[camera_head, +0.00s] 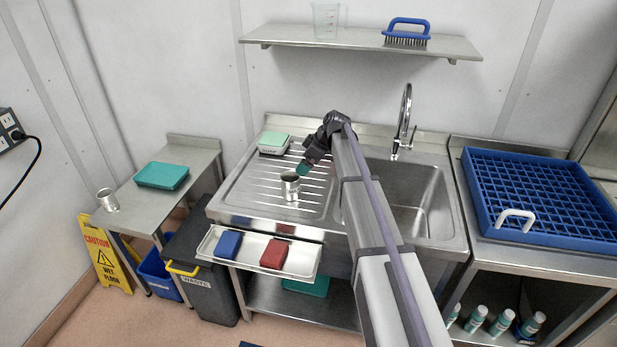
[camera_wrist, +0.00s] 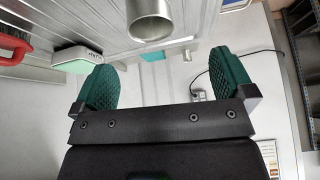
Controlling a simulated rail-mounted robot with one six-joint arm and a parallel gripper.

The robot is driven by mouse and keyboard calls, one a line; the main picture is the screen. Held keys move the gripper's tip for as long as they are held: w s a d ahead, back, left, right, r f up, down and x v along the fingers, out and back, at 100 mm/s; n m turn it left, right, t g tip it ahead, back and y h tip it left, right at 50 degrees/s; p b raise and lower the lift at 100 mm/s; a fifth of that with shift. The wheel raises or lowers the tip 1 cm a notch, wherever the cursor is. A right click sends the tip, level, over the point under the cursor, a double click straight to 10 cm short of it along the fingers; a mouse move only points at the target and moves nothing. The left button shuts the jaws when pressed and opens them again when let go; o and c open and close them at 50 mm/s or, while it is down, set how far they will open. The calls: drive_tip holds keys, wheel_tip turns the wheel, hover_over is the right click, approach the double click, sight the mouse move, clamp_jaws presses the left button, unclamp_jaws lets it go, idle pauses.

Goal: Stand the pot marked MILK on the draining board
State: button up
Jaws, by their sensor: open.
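A metal pot (camera_head: 291,188) stands upright on the ribbed draining board (camera_head: 240,192), near its front middle. A second metal pot (camera_head: 107,200) is on the small steel table at the left. I cannot read a mark on either pot. My gripper (camera_head: 303,168), with green pads, is open just above and behind the pot on the board. In the wrist view a metal pot (camera_wrist: 150,22) shows beyond the open, empty fingers (camera_wrist: 166,85), apart from them.
A green-topped white box (camera_head: 274,143) sits at the back left of the board. A pull-out tray (camera_head: 213,243) with blue and red blocks juts out in front. The sink (camera_head: 405,197) and tall tap (camera_head: 403,120) are at the right. A teal block (camera_head: 161,175) lies on the left table.

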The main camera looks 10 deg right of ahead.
drive_tip(key=s+a+f+m+g+h, duration=0.1)
drive_tip(key=s+m, duration=0.4)
drive_tip(key=s, duration=1.3)
drive_tip(key=s+a+f+m+g+h, duration=0.2)
drive_tip(key=s+a+m+h, duration=0.2)
drive_tip(key=s, duration=1.5)
drive_tip(key=m, duration=0.2)
drive_tip(key=shift+s+m+b, duration=0.25)
drive_tip(key=shift+m+b, duration=0.05)
drive_tip(key=shift+c, duration=0.5)
